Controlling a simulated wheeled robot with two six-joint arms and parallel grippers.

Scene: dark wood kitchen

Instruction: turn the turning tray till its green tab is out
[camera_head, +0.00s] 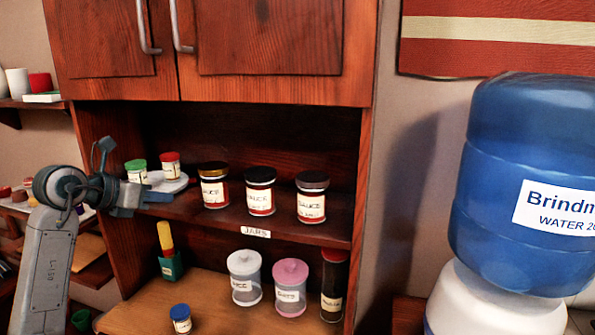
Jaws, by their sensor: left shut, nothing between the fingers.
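The turning tray (172,186) is a pale round disc on the upper shelf at its left end. A small jar with a green lid (136,170) and one with a red lid (171,165) stand on it. I cannot make out a green tab on its visible rim; my gripper hides part of the near left side. My left gripper (158,197) is shut and empty, its tips in front of the tray's near edge. I cannot tell whether they touch it. My right gripper is out of view.
Several sauce jars (260,191) stand right of the tray on the same shelf (290,230). Below are canisters (244,278), a green holder with a yellow-topped item (170,264) and a blue-lidded jar (181,319). A cabinet side panel (361,190) and water bottle (520,180) are at right.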

